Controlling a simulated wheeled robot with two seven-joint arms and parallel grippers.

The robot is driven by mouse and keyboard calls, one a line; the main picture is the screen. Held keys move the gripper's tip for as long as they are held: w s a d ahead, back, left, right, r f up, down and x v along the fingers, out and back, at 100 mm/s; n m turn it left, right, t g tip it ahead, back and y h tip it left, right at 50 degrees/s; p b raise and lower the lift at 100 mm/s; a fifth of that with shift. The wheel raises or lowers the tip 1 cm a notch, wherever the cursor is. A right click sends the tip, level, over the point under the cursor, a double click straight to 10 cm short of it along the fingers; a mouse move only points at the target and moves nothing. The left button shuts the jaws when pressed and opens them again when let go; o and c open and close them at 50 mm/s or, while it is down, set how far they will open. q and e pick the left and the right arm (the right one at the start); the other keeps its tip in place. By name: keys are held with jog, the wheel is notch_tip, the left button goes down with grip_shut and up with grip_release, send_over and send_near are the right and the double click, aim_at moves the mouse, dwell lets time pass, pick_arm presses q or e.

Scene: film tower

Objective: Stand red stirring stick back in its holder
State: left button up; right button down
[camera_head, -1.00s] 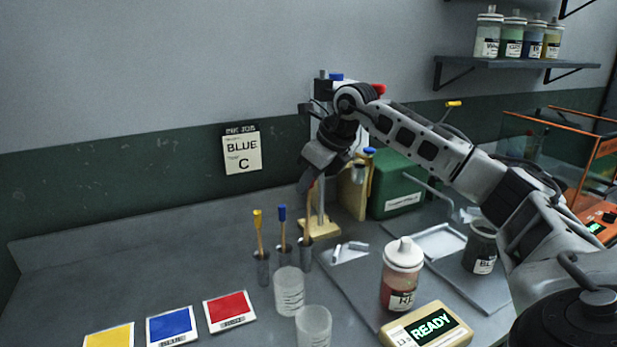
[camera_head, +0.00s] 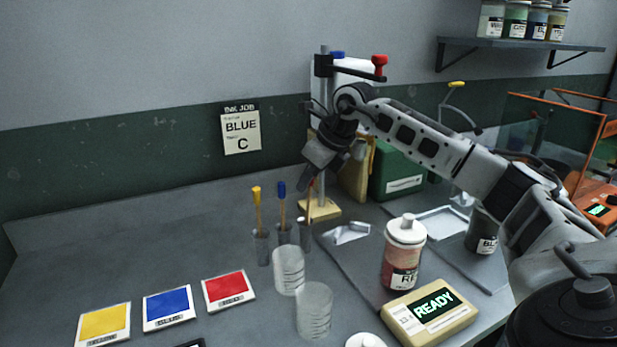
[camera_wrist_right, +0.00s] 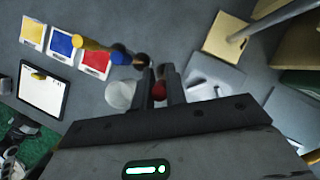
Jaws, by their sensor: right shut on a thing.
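My right gripper (camera_head: 312,180) is shut on the red stirring stick (camera_head: 309,205), whose wooden shaft points down below the fingers. In the right wrist view the red end (camera_wrist_right: 159,91) shows between the fingers. The lower end of the shaft meets the mouth of the rightmost grey holder (camera_head: 305,234); how deep it sits I cannot tell. The yellow stick (camera_head: 257,208) stands upright in the left holder (camera_head: 262,248), and the blue stick (camera_head: 282,208) stands in the middle holder (camera_head: 284,234). My left gripper is not in view.
Two clear cups (camera_head: 314,309) stand just in front of the holders. A stand with a wooden base (camera_head: 320,210) is close behind. A red ink bottle (camera_head: 403,255) and a scale reading READY (camera_head: 430,309) are to the right. Yellow, blue and red cards (camera_head: 229,291) lie front left.

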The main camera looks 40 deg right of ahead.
jog(key=c, duration=1.3)
grip_release()
jog(key=shift+c, duration=0.2)
jog(key=shift+r, duration=0.45)
jog(key=r, duration=0.3)
jog(key=shift+s+a, duration=0.2)
jog(key=shift+a, duration=0.05)
jog(key=s+a+r+b, duration=0.1)
jog(key=s+a+r, duration=0.7)
jog(key=s+r, duration=0.1)
jog(key=shift+s+a+b, duration=0.35)
jog(key=shift+s, duration=0.3)
